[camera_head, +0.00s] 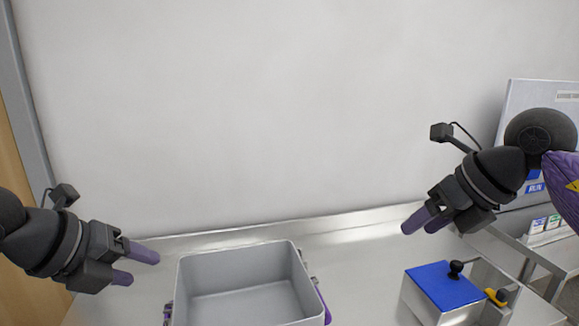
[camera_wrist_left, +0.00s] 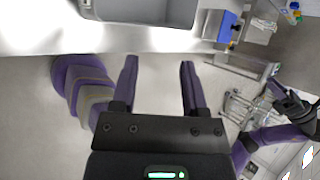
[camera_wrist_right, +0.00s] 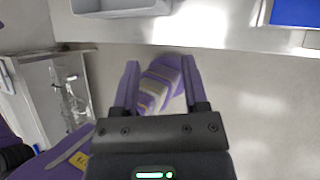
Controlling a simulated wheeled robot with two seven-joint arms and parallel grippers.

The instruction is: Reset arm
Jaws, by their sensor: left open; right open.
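My left gripper (camera_head: 133,264) is at the left of the head view, open and empty, left of the grey bin. In the left wrist view its two purple fingers (camera_wrist_left: 158,85) stand apart with nothing between them. My right gripper (camera_head: 420,220) is at the right of the head view, raised above the steel table, open and empty. In the right wrist view its fingers (camera_wrist_right: 160,85) are apart, with my own purple and grey base showing beyond them.
An empty grey bin (camera_head: 187,285) with purple side handles stands on the steel table (camera_head: 350,262). A blue-topped box (camera_head: 440,284) with a black knob and yellow part is at right. A machine with a RUN label (camera_head: 536,188) stands behind it. Table between bin and box is clear.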

